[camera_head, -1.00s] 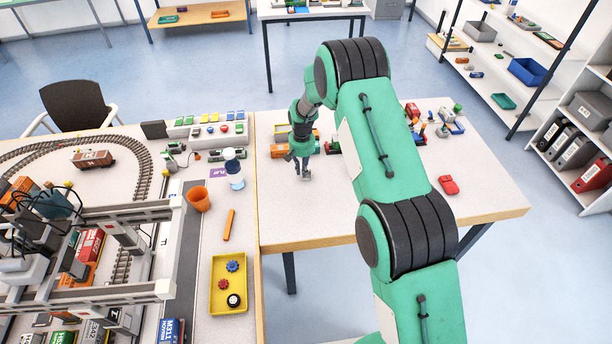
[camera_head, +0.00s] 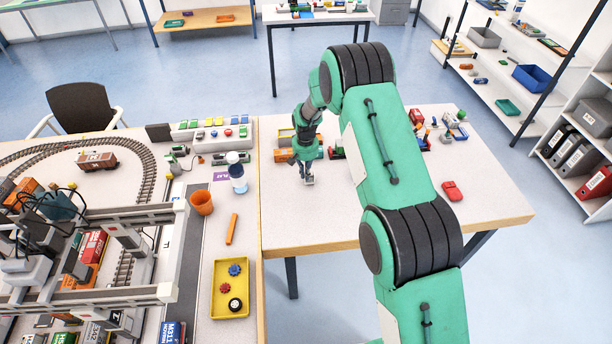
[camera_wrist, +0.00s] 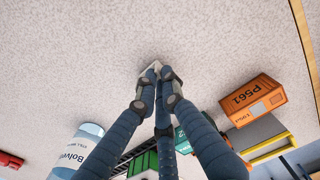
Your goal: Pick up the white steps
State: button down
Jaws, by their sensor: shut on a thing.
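My gripper (camera_head: 307,178) is low over the right-hand table, left of its middle. In the wrist view, its dark blue fingers (camera_wrist: 158,76) come together at their tips. They are shut on a small whitish piece, the white steps (camera_wrist: 152,67), of which only a little shows beyond the tips. The fingers hide the rest. In the head view, a pale bit (camera_head: 309,182) shows at the fingertips. I cannot tell whether it touches the tabletop.
An orange container marked P561 (camera_wrist: 252,100) and a white-and-blue Bolve cylinder (camera_wrist: 80,150) lie near the fingers. A red piece (camera_head: 452,191) lies on the right of the table (camera_head: 400,205).

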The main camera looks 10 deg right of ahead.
jog(key=shift+r, duration=0.45)
notch_tip(320, 180, up, 2)
jog(key=shift+r, duration=0.1)
jog(key=s+d+r+p, duration=0.1)
jog(key=s+d, duration=0.1)
jog(key=s, duration=1.4)
jog(key=shift+r+p, duration=0.15)
jog(key=shift+p, duration=0.15)
